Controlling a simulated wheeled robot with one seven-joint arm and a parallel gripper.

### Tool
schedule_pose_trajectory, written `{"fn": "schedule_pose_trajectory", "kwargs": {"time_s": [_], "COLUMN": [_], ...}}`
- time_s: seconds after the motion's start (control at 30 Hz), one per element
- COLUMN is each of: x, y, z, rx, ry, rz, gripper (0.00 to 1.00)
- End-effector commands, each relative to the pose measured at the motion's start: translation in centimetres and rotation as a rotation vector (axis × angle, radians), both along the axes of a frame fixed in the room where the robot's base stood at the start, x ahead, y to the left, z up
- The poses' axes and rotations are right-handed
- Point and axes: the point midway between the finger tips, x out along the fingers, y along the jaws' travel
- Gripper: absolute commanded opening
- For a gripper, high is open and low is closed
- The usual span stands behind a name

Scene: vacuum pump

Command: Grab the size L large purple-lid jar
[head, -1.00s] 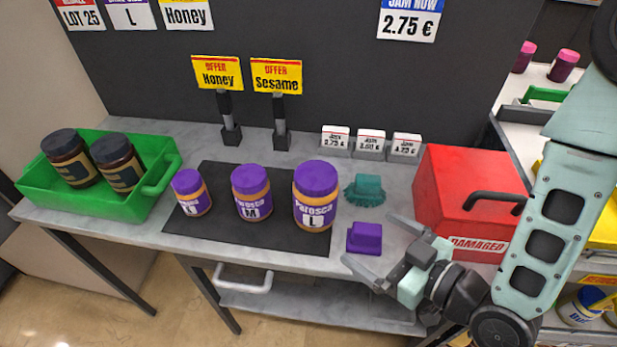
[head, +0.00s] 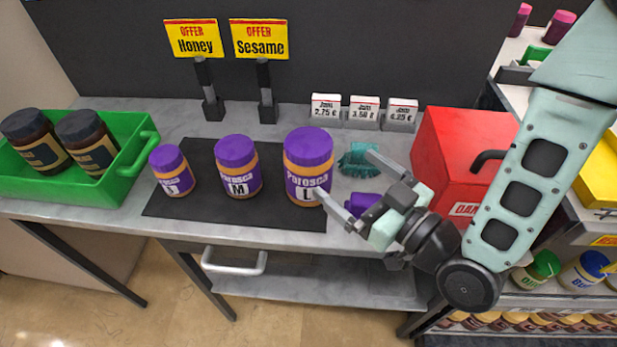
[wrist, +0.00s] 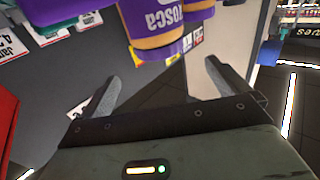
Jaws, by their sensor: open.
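The size L jar (head: 306,166), the tallest of three purple-lid jars, stands upright at the right end of the dark mat (head: 265,212). The S jar (head: 173,172) and M jar (head: 238,168) stand to its left. My gripper (head: 346,173) is open and empty, just right of the L jar, with its fingers pointing at it. In the head view the lower fingertip overlaps the jar's lower right edge; I cannot tell whether they touch.
A purple block (head: 362,203) and a teal brush (head: 359,161) lie close to my gripper. A red box (head: 450,150) stands to the right, and price cards (head: 363,112) stand behind. A green crate (head: 130,165) with two dark jars is at the left.

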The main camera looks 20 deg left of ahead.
Motion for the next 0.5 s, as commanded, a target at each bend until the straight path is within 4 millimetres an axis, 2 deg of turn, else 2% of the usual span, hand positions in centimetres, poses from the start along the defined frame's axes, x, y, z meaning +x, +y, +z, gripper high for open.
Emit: {"fn": "schedule_pose_trajectory", "kwargs": {"time_s": [0.03,0.5], "x": [0.15,0.49], "y": [0.14,1.09], "z": [-0.58,-0.61], "rx": [0.001,-0.001], "ry": [-0.004,-0.003], "rz": [0.0,-0.002], "gripper": [1.0,1.0]}}
